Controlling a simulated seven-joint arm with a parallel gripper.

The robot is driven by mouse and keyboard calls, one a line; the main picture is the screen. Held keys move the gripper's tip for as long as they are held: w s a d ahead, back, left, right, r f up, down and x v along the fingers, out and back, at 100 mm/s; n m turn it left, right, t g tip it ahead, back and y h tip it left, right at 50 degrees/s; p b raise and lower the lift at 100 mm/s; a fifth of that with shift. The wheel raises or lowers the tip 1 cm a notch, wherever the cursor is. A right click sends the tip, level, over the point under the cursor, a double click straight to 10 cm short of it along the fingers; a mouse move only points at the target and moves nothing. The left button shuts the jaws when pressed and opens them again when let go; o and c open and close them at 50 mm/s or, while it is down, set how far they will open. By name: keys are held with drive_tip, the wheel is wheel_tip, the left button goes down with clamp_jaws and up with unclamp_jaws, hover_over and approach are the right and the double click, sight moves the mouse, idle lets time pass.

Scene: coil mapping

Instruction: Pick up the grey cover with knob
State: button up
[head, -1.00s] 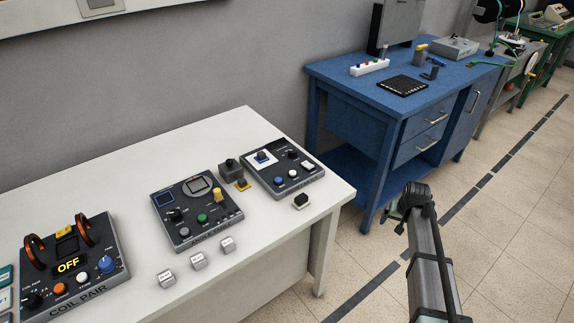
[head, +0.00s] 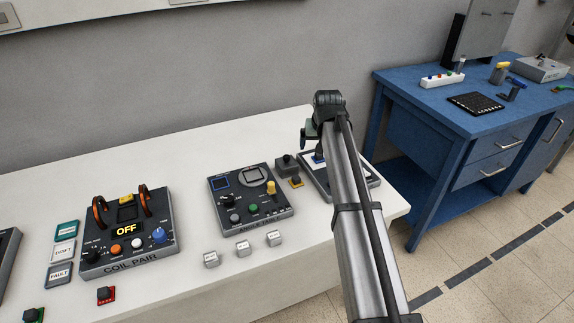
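The grey cover with a knob (head: 286,166) appears to be the small dark grey block on the white table, between the middle panel and the right-hand panel. My gripper (head: 309,139) is above and to the right of it in the picture, over the right-hand panel (head: 311,180). The gripper is small and partly behind my arm, so I cannot tell whether its fingers are open. No contact with the cover shows. My arm hides much of the right-hand panel.
A small yellow-and-dark piece (head: 296,182) sits close beside the cover. The middle panel (head: 247,198), coil pair panel (head: 130,236) and several small white blocks (head: 243,249) stand on the white table (head: 190,285). A blue bench (head: 430,115) stands to the right.

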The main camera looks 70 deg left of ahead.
drive_tip(key=n, duration=0.1)
approach(286, 156)
drive_tip(key=d+r, duration=0.1)
drive_tip(key=x, duration=0.8)
drive_tip(key=shift+a+x, duration=0.1)
drive_tip(key=shift+x, duration=1.25)
drive_tip(key=shift+a+x, duration=0.15)
drive_tip(key=shift+x, duration=1.2)
drive_tip(key=shift+s, duration=0.25)
drive_tip(key=shift+r, duration=0.1)
drive_tip(key=shift+c, duration=0.4)
drive_tip(key=c, duration=1)
